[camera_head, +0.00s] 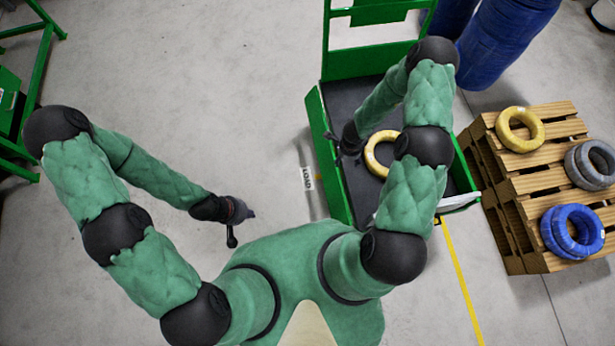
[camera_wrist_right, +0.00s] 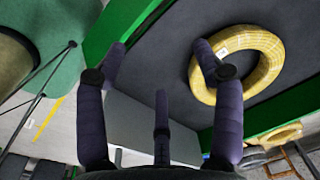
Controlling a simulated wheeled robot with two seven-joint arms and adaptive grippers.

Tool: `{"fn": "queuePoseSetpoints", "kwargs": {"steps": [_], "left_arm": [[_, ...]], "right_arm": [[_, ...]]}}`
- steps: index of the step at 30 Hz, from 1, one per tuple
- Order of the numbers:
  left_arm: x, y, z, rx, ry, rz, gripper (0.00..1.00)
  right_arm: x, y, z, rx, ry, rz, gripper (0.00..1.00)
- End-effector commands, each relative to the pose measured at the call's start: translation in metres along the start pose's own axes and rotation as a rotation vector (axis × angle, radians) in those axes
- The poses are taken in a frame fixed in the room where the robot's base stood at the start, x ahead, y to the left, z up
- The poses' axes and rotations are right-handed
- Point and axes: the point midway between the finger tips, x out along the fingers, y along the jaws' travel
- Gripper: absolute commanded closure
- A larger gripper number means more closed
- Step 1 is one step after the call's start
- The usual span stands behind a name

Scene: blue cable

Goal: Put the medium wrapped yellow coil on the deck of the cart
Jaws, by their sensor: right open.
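A wrapped yellow coil (camera_head: 371,160) lies flat on the dark deck (camera_head: 342,95) of the green cart, partly hidden by my right arm in the head view. In the right wrist view the coil (camera_wrist_right: 270,60) shows as a ring with a small white label, lying on the deck (camera_wrist_right: 165,45). My right gripper (camera_head: 347,143) is over the deck, left of the coil. In the wrist view its fingers (camera_wrist_right: 160,75) are spread with nothing between them; one finger overlaps the coil's edge, and I cannot tell whether they touch. My left gripper (camera_head: 238,222) is over bare floor, away from the cart.
A wooden pallet stack (camera_head: 535,180) stands right of the cart. It carries another yellow coil (camera_head: 535,139), a grey coil (camera_head: 580,170) and blue coils (camera_head: 555,235). Blue drums (camera_head: 505,40) stand behind. Green frames (camera_head: 42,70) are at far left. The floor between is clear.

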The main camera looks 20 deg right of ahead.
Motion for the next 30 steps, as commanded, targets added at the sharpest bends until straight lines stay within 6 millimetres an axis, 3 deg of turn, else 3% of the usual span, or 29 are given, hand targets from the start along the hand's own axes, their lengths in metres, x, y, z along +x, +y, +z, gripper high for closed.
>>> {"fn": "queuePoseSetpoints", "kwargs": {"steps": [9,15,21,30], "left_arm": [[0.000,0.000,0.000,0.000,0.000,0.000,1.00],[0.000,0.000,0.000,0.000,0.000,0.000,1.00],[0.000,0.000,0.000,0.000,0.000,0.000,1.00],[0.000,0.000,0.000,0.000,0.000,0.000,1.00]], "right_arm": [[-0.044,0.077,0.087,-0.918,-0.159,-0.075,0.32],[-0.075,0.134,0.128,-1.392,-0.289,-0.146,0.32],[-0.093,0.166,0.144,-1.623,-0.366,-0.195,0.32],[-0.095,0.170,0.146,-1.653,-0.377,-0.202,0.32]]}}
